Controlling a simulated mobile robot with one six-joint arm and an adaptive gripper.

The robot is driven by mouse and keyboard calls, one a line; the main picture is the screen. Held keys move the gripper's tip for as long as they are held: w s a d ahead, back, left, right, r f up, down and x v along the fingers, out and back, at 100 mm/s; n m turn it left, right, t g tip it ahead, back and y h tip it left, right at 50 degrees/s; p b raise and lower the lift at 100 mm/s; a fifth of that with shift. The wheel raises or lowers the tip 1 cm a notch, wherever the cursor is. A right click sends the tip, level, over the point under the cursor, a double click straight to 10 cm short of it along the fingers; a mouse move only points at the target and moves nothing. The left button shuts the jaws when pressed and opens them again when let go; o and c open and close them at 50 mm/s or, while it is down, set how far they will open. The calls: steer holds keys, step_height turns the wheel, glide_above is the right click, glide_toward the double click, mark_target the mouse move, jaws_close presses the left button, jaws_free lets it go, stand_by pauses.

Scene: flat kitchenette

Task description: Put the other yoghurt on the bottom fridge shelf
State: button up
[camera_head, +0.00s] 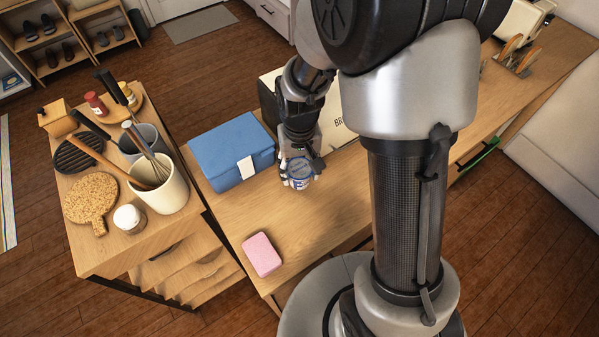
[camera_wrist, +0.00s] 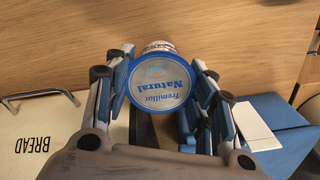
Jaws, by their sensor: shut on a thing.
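A yoghurt pot (camera_head: 299,171) with a blue-rimmed lid is between the fingers of my gripper (camera_head: 300,168). In the wrist view the yoghurt lid (camera_wrist: 160,84) reads "Tremillac Natural", and the fingers of my gripper (camera_wrist: 161,88) are closed against both sides of it. The pot is at the wooden counter (camera_head: 250,208), next to the blue box; I cannot tell whether its base touches the wood. The fridge and its bottom shelf are not in view.
A blue box (camera_head: 232,150) stands left of the pot, and a bread bin (camera_head: 338,120) behind it is partly hidden by my arm. A pink sponge (camera_head: 262,254) lies near the counter's front. A side unit (camera_head: 100,250) holds utensils and jars. Wood around the sponge is clear.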

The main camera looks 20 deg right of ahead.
steer(key=shift+w+f, duration=0.1)
steer(key=shift+f, duration=0.8)
steer(key=shift+r, duration=0.1)
steer(key=o, duration=0.7)
steer(key=shift+f, duration=0.2)
steer(key=shift+c, duration=0.2)
steer(key=o, duration=0.5)
steer(key=shift+c, duration=0.2)
